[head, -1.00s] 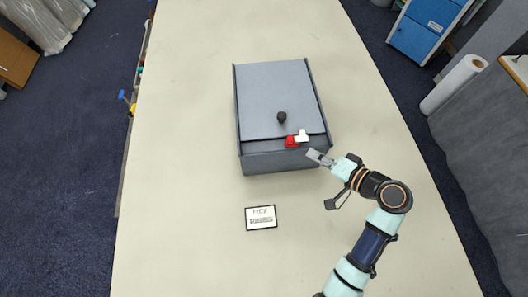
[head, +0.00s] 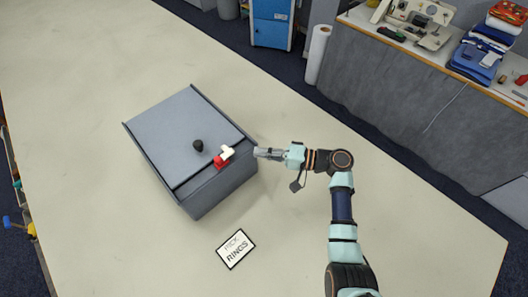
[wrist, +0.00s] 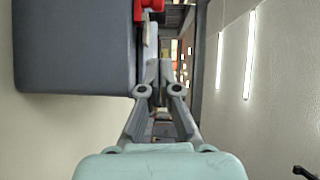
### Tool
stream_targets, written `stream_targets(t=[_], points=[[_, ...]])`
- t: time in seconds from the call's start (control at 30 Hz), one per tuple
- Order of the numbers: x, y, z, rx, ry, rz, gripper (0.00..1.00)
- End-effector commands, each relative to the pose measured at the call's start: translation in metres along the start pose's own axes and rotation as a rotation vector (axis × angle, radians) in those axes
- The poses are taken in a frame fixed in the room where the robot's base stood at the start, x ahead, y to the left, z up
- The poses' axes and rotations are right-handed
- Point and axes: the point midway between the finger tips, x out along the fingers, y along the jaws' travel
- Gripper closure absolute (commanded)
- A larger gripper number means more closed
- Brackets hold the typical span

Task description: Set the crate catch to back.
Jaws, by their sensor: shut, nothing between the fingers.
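The crate (head: 185,125) is a grey-blue box with a flat lid and a round black knob (head: 198,145) on the lid. Its catch is a red block (head: 220,161) with a white lever (head: 227,152), at the lid's edge near the card side. My gripper (head: 258,153) is shut and empty, just right of the crate's near right corner and apart from the catch. In the wrist view the closed fingers (wrist: 158,72) point up the picture. The crate wall (wrist: 75,45) is at left there, with part of the red block (wrist: 150,5) at the top edge.
A small card with printed text (head: 236,248) lies on the table in front of the crate. The pale tabletop (head: 130,255) is otherwise clear around the crate. A side bench (head: 430,100) with tools and folded cloths stands beyond the table at right.

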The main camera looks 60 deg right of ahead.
Motion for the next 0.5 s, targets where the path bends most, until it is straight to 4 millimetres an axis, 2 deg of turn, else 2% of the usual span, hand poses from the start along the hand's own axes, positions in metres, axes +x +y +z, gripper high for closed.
stream_targets(t=[0.1,0.27,0.5], points=[[0.028,-0.002,0.001,0.001,-0.005,0.000,1.00],[0.061,-0.002,0.001,0.001,-0.004,0.000,1.00],[0.083,-0.002,0.025,0.001,-0.001,0.001,1.00]])
